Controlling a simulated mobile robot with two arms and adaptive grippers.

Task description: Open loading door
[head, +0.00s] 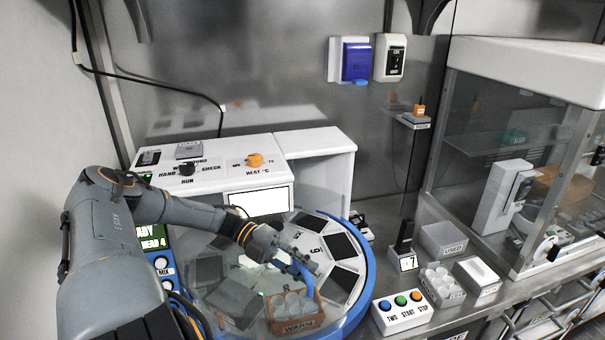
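A round white carousel with a blue rim (362,268) stands on the bench below a white analyser housing (222,176). A clear, see-through cover (215,290) lies over its front left part; I take this for the loading door, but its edges are hard to make out. My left arm reaches in from the left, and my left gripper (300,266) is over the carousel. A blue piece (303,284) shows right at its fingers; I cannot tell whether they grip it. My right gripper is not in view.
An orange rack (297,325) marked WARM holds several clear cups just below the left gripper. A button box (402,313), a cup rack (442,284) and a grey bin (443,240) marked USED stand to the right. A glass cabinet (510,150) fills the far right.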

